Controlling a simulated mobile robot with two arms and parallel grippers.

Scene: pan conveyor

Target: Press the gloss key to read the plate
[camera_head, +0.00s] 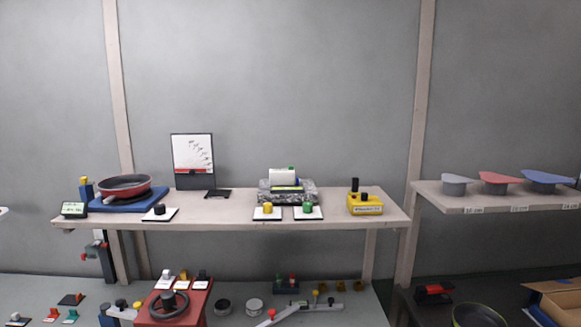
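No gripper of mine can be made out in the head view. A yellow box (366,206) stands at the right end of the long shelf, with black knobs on top and a small label too small to read. It may carry the gloss key, but I cannot tell. Two white-based buttons, one yellow (267,208) and one green (307,207), sit at the shelf's front middle. A black button (159,209) on a white base sits further left. An upright white plate with marks (193,153) stands on a black stand behind.
A red pan (125,186) rests on a blue base at the shelf's left, beside a small display (73,210). A grey speckled machine (288,190) stands mid-shelf. A lower bench holds a red box (174,305) with a wheel. Coloured funnels sit on the right shelf (482,207).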

